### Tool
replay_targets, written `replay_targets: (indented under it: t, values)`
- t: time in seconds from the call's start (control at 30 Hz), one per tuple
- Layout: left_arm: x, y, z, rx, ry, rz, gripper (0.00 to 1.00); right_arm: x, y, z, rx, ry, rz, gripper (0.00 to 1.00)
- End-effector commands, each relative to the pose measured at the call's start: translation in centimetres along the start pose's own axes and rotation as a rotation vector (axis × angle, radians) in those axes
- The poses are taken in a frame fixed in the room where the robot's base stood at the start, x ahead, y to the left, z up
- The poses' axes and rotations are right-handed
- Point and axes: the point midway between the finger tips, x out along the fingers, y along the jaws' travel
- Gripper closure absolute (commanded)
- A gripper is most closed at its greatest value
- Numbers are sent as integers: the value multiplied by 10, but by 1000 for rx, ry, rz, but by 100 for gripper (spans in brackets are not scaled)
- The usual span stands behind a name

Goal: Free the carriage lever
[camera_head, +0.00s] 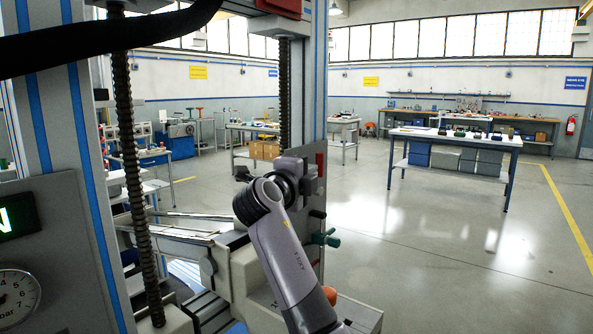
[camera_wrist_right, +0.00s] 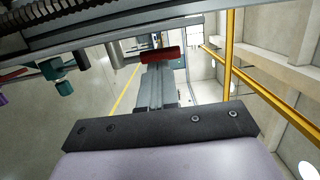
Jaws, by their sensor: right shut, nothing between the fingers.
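A red grip (camera_head: 320,164) stands upright beside the right-hand column of the test machine. In the right wrist view the red grip (camera_wrist_right: 160,54) lies across the picture beyond my fingertips. A teal-handled knob (camera_head: 326,238) sits lower on the same side; it also shows in the wrist view (camera_wrist_right: 64,88). No label shows which one is the carriage lever. My right gripper (camera_head: 314,178) is at the column by the red grip, shut and empty; in the wrist view its fingers (camera_wrist_right: 154,88) are together. I cannot tell whether they touch the grip. My left gripper is out of view.
A threaded spindle (camera_head: 284,95) and the blue-striped column (camera_head: 320,60) stand close to my right arm. A second spindle (camera_head: 139,200) and a pressure gauge (camera_head: 15,295) are at left. A workbench (camera_head: 455,138) stands further right, with open floor in front.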

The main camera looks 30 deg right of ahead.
Motion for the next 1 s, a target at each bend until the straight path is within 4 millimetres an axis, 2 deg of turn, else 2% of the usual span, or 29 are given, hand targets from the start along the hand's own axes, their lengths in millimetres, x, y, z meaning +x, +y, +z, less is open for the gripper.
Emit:
replay_targets:
  t: [0.1, 0.23, 0.73, 1.0]
  values:
    - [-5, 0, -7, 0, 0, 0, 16, 15, -2, 0, -2, 2, -1, 100]
    - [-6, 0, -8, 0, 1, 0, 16, 23, 0, 0, -1, 1, 1, 100]
    - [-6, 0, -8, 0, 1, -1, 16, 26, 0, 0, 3, 0, 8, 100]
    - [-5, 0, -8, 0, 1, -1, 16, 31, -4, -1, 21, -1, 90, 100]
